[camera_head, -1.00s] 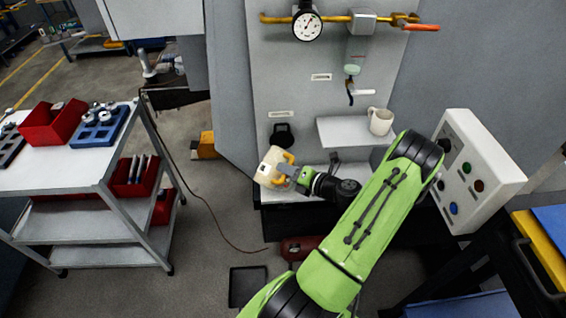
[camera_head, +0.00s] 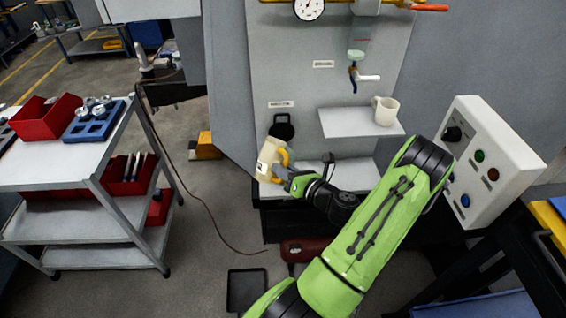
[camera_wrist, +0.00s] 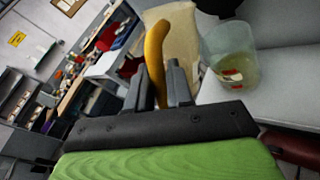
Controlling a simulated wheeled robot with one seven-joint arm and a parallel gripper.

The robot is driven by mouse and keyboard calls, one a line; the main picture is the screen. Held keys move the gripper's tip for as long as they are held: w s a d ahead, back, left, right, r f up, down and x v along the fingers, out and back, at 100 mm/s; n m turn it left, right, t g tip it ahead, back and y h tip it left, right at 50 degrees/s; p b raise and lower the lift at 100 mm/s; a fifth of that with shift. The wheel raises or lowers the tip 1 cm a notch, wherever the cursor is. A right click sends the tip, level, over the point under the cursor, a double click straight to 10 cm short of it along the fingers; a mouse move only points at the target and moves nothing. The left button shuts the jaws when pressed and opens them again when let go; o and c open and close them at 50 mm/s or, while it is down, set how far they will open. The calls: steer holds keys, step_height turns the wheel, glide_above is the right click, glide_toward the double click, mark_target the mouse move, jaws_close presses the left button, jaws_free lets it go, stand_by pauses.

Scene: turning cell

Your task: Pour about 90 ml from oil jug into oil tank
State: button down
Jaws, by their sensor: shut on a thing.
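The oil jug is cream with a yellow handle; in the head view the jug (camera_head: 268,158) is slightly tilted in front of the wall panel. My gripper (camera_head: 283,174) is shut on its yellow handle. In the wrist view, the handle stands between the fingers of my gripper (camera_wrist: 160,82), with the cream jug body (camera_wrist: 180,38) behind it. A clear container (camera_wrist: 231,58) with yellowish liquid and red marks is just right of the jug; it looks like the oil tank, but I cannot be sure. The jug seems to hide it in the head view. No pouring stream shows.
A round black fitting (camera_head: 282,127) is on the panel behind the jug. A shelf (camera_head: 345,124) holds a cream mug (camera_head: 385,110). A control box (camera_head: 487,150) is at right, a cart (camera_head: 75,165) at left. A dark tray (camera_head: 247,288) lies on the floor.

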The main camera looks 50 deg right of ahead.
mark_target(281, 182)
steer(key=f+b, duration=0.1)
steer(key=b, duration=0.1)
steer(key=a+f+n+b, duration=0.1)
steer(key=f+b, duration=0.1)
steer(key=b, duration=0.1)
steer(key=shift+a+f+n+h, duration=0.15)
steer(key=shift+f+n+h, duration=0.15)
steer(key=f+n+b, duration=0.1)
steer(key=a+f+n+t+b, duration=0.1)
steer(key=f, duration=0.1)
steer(key=a+f+n+b, duration=0.1)
steer(key=shift+s+f+n+t+b, duration=0.15)
steer(key=shift+f+n+t+b, duration=0.15)
steer(key=shift+n+b, duration=0.1)
